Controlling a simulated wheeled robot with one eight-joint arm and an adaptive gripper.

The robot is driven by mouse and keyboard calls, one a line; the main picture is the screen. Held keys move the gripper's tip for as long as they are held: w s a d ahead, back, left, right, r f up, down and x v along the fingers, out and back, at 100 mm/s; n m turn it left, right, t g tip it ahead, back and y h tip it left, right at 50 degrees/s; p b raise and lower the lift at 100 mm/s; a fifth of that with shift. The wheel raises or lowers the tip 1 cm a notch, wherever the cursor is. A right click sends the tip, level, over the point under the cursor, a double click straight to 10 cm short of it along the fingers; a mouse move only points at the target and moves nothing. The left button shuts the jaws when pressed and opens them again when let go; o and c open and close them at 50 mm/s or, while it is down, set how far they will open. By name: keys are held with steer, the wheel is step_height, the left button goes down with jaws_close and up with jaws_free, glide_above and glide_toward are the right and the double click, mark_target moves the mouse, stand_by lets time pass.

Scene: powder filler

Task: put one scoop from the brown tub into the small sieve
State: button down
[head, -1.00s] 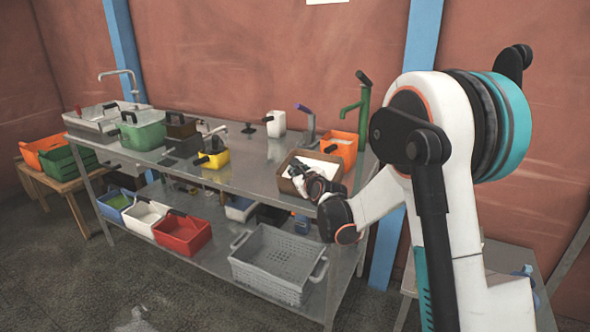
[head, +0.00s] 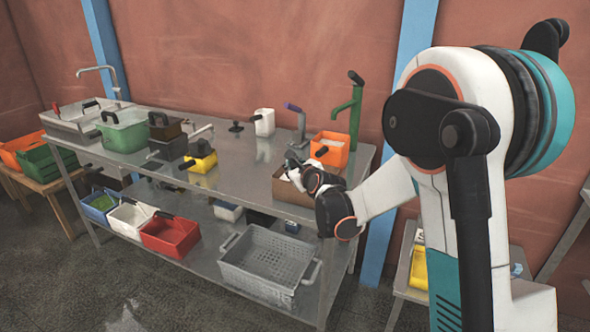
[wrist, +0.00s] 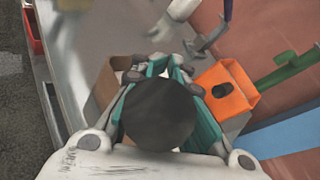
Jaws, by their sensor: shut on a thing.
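A brown tub (head: 293,192) stands near the right front edge of the steel bench, with a little white showing at its top. My gripper (head: 297,172) is at the tub's top and hides most of its inside. In the wrist view, the teal fingers of my gripper (wrist: 168,75) are close together, with the brown tub (wrist: 104,88) just beyond to the left. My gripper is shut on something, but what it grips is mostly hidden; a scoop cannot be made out. I cannot pick out the small sieve with certainty.
An orange tub (head: 331,149) stands right behind the brown tub, beside a green tap-like post (head: 355,108). A white container (head: 264,122), a yellow tub (head: 201,161) and a green tub (head: 123,134) stand farther left. A grey basket (head: 262,268) is on the lower shelf. Bench between is largely clear.

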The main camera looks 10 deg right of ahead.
steer(key=shift+a+r+p, duration=0.2)
steer(key=shift+r+p, duration=0.8)
steer(key=shift+r, duration=0.8)
